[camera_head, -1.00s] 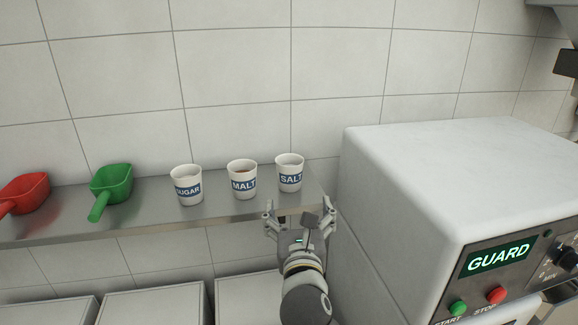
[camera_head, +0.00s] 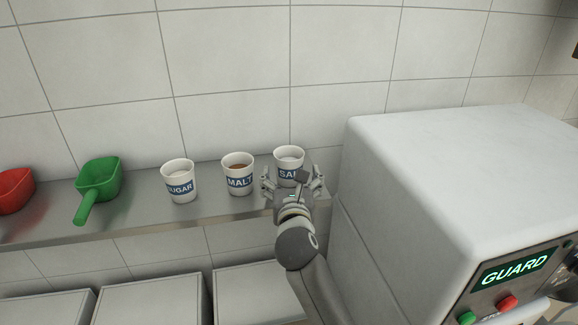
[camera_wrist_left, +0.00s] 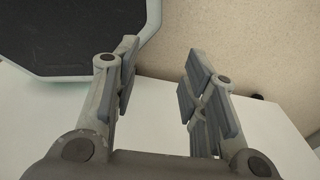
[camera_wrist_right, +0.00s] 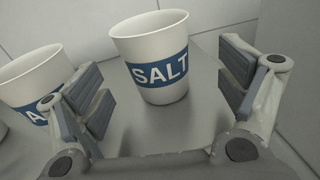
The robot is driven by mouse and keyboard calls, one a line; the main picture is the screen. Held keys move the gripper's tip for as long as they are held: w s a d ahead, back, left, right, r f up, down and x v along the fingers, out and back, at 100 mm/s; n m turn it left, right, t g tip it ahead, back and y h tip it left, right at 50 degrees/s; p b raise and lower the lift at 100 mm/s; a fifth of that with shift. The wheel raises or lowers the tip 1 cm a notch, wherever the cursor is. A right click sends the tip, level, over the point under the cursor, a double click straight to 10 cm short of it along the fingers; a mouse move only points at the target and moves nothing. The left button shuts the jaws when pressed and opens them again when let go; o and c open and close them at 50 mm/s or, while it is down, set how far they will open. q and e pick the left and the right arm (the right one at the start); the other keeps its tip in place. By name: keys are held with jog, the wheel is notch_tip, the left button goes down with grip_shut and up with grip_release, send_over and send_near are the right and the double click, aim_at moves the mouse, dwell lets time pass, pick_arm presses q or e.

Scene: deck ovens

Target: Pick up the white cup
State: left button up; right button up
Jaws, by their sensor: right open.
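Three white cups with blue labels stand upright in a row on the steel shelf (camera_head: 145,218). They are the SUGAR cup (camera_head: 179,178), the MALT cup (camera_head: 238,181) and the SALT cup (camera_head: 289,157). My right gripper (camera_head: 293,180) is open in front of the SALT cup and partly covers it in the head view. In the right wrist view the SALT cup (camera_wrist_right: 152,48) stands ahead, between the spread fingers and apart from them. The MALT cup (camera_wrist_right: 33,80) is partly hidden behind the left finger there. My left gripper (camera_wrist_left: 160,85) is open and empty, away from the cups.
A green scoop (camera_head: 98,184) and a red scoop (camera_head: 14,188) lie on the shelf at the left. A large white machine (camera_head: 440,180) with a GUARD panel stands close to the right of my right arm. The tiled wall (camera_head: 230,60) is behind the cups.

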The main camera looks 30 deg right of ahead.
aim_at(290, 172)
jog(key=x, duration=0.2)
jog(key=p+x, duration=0.1)
jog(key=shift+w+a+r, duration=0.15)
jog(key=shift+w+r, duration=0.1)
jog(key=shift+r, duration=0.05)
jog(key=shift+w+f, duration=0.1)
jog(key=shift+w, duration=0.1)
jog(key=shift+c, duration=1.2)
jog(key=c, duration=0.9)
pick_arm(q)
jog(key=shift+w+d+r, duration=0.25)
jog(key=shift+w+r, duration=0.25)
jog(key=shift+r, duration=0.25)
